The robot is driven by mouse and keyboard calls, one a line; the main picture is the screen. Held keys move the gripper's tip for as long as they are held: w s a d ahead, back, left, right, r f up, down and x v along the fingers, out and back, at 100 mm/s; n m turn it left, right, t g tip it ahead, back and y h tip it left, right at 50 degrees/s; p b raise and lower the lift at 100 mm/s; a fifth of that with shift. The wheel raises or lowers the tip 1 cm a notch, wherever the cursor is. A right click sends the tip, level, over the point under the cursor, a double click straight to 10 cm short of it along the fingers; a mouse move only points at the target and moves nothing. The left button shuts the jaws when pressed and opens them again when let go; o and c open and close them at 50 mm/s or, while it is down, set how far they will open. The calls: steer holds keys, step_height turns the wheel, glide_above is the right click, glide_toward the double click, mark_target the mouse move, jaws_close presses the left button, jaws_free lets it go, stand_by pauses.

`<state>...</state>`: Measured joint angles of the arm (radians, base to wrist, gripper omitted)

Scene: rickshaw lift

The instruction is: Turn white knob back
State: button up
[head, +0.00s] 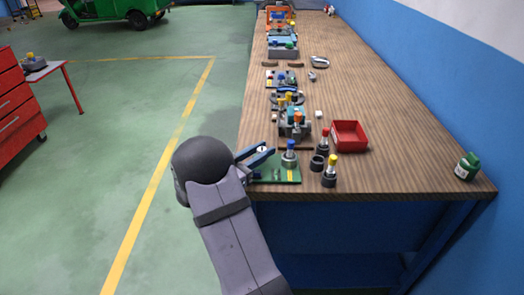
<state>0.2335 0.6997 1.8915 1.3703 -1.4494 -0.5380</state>
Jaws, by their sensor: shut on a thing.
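A green plate (288,176) lies near the table's front left corner. A grey post with a blue top (290,148) stands upright on it. My gripper (266,152), with blue fingers, reaches in from the left at the plate's left side, left of the blue-topped post. It is shut on a small white thing (262,148), which looks like the white knob. The fingers hide most of the knob, and its turn angle cannot be made out.
Posts with red (324,137) and yellow (331,163) tops stand to the right. Several fixtures line the table's left side behind. The table's (410,145) right half is mostly clear.

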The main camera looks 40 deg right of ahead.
steer(key=shift+n+t, duration=0.4)
steer(key=shift+t, duration=0.2)
steer(key=n+t, duration=0.1)
steer(key=t, duration=0.1)
steer(key=n+t+y, duration=0.1)
steer(key=n+t, duration=0.1)
steer(key=t, duration=0.1)
steer(key=shift+s+f+n+t, duration=0.1)
steer(key=shift+s+n+t, duration=0.05)
steer(key=shift+n+t, duration=0.15)
steer(key=n+t+y+b, duration=0.1)
steer(key=n+t+y, duration=0.1)
steer(key=t, duration=0.1)
steer(key=n+t+y+b, duration=0.2)
steer(key=n+t+y, duration=0.1)
steer(key=shift+d+t+b, duration=0.15)
steer(key=shift+t+b, duration=0.15)
steer(key=n+t+y, duration=0.2)
steer(key=n+y, duration=0.1)
steer(key=shift+y+b, duration=0.3)
steer(key=shift+b, duration=0.1)
steer(key=shift+n+t+y, duration=1)
steer(key=shift+n+y, duration=0.2)
steer(key=shift+y, duration=0.5)
steer(key=shift+r+y, duration=0.2)
steer(key=shift+y, duration=0.1)
steer(key=o, duration=1)
steer(key=shift+w, duration=0.2)
steer(key=shift+o, duration=0.2)
